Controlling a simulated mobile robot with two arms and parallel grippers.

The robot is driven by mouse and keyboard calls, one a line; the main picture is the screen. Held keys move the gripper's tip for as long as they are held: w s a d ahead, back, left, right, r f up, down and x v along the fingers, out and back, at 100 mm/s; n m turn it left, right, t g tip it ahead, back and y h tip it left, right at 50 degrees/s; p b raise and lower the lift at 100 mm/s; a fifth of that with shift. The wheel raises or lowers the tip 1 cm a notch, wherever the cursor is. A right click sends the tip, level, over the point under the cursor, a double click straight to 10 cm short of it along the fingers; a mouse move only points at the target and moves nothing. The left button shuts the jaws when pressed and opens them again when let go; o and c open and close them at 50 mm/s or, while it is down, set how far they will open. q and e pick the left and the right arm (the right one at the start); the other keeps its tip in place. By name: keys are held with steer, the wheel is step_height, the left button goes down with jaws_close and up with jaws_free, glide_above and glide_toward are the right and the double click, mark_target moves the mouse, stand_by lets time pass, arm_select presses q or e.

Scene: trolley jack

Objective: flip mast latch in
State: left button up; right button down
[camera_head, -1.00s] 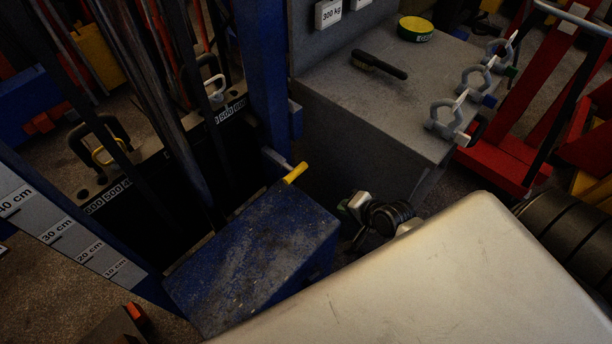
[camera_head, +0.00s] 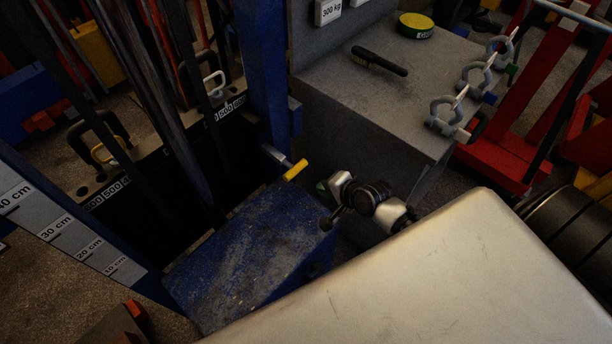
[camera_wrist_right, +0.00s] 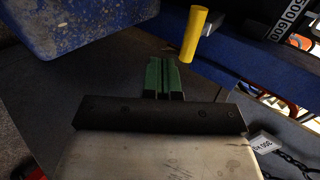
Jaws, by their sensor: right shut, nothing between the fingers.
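The mast latch is a grey pin with a yellow grip (camera_head: 295,170), low beside the blue mast post (camera_head: 265,80) and above the blue block. In the right wrist view its yellow grip (camera_wrist_right: 194,33) stands nearly upright, just beyond and right of my fingertips. My right gripper (camera_head: 321,187) is to the right of and slightly below the yellow grip in the head view. Its green fingers (camera_wrist_right: 164,76) are shut and empty, with a visible gap to the grip. My left gripper is not in view.
The scuffed blue block (camera_head: 250,255) lies just below the latch. A grey bench (camera_head: 370,110) with a brush (camera_head: 379,62), a round tin (camera_head: 415,26) and shackles (camera_head: 445,113) stands behind. Black weight plates (camera_head: 150,175) are left of the post. My pale body fills the lower right.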

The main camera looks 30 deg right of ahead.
mark_target(292, 166)
steer(key=w+a+f, duration=0.1)
steer(key=w+a, duration=0.1)
steer(key=w, duration=0.4)
steer(key=shift+w+a+f, duration=0.15)
steer(key=shift+w+f, duration=0.05)
steer(key=w, duration=0.1)
steer(key=w+a, duration=0.1)
steer(key=w, duration=0.2)
steer(key=shift+w+a, duration=0.35)
steer(key=shift+w, duration=0.05)
steer(key=shift+r, duration=0.1)
